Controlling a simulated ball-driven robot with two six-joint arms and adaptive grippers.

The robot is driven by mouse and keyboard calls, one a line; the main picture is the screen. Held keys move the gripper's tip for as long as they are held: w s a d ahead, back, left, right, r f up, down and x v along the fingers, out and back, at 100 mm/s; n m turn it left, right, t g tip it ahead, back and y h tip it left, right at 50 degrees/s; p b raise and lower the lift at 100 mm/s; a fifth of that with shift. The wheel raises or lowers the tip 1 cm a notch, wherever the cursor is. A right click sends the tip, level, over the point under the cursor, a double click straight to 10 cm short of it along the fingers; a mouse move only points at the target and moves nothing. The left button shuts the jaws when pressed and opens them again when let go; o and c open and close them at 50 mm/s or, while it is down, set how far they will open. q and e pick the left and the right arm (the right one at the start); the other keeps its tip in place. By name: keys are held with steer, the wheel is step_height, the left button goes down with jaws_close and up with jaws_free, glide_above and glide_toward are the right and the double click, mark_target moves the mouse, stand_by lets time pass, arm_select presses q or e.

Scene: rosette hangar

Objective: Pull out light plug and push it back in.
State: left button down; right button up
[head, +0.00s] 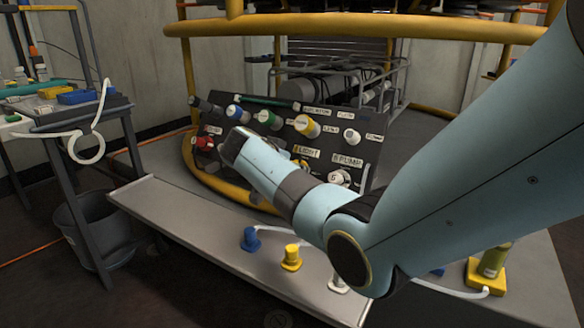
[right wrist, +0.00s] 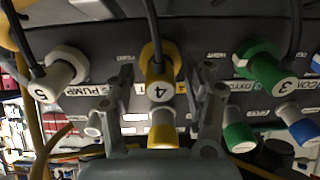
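The light plug is the yellow plug marked 4 (right wrist: 159,93), seated in the dark panel (right wrist: 215,35) with a black cable running from it. In the head view only a bit of yellow (head: 301,163) shows beside the LIGHT label (head: 306,150), above my arm. My right gripper (right wrist: 166,82) is open, with one finger on each side of the yellow plug and a visible gap on both sides. My left gripper is in no view.
The white PUMP plug marked 5 (right wrist: 57,80) and green plug marked 3 (right wrist: 262,72) flank it. A grey bench (head: 185,218) with blue and yellow pieces (head: 291,258) stands in front.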

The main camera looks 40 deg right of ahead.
steer(key=v, duration=1.2)
stand_by(0.4)
